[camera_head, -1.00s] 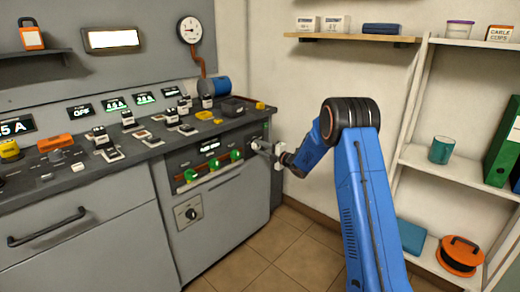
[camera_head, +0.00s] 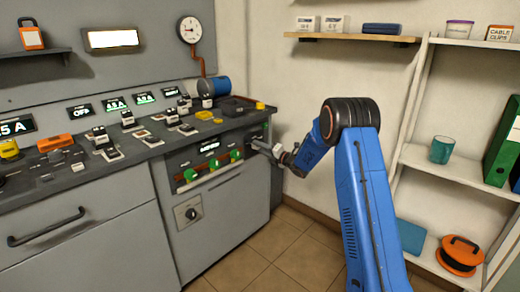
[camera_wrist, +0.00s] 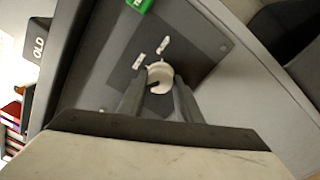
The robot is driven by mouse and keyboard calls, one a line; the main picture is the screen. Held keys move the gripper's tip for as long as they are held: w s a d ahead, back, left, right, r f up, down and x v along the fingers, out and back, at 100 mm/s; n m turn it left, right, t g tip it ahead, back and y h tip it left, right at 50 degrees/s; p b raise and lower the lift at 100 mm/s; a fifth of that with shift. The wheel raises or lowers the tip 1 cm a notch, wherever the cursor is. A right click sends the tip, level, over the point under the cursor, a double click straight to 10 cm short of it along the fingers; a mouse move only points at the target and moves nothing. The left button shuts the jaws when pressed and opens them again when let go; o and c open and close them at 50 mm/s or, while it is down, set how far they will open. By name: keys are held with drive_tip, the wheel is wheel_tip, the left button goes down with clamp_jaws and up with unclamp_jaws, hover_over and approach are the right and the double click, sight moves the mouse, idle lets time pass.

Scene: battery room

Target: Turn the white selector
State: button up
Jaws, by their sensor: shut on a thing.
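The white selector (camera_wrist: 160,72) is a round knob with a dark pointer slot, set on a dark plate (camera_wrist: 200,58) in the wrist view. Two small white labels lie just above it on the plate. My gripper (camera_wrist: 160,84) has one finger on each side of the selector and is shut on it. In the head view my gripper (camera_head: 268,149) reaches the right end of the dark front panel, and the selector is hidden behind it there.
Green-capped switches (camera_head: 213,164) sit on the same panel to the left. A separate rotary switch plate (camera_head: 188,213) is lower on the cabinet. The console top (camera_head: 140,145) holds several switches. White shelves (camera_head: 455,165) stand at right; the tiled floor (camera_head: 285,250) between is clear.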

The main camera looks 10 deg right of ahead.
drive_tip(key=shift+a+f, duration=0.1)
drive_tip(key=o, duration=1)
drive_tip(key=shift+o, duration=0.2)
drive_tip(key=shift+s, duration=0.1)
drive_tip(key=v, duration=1.7)
drive_tip(key=shift+s, duration=0.1)
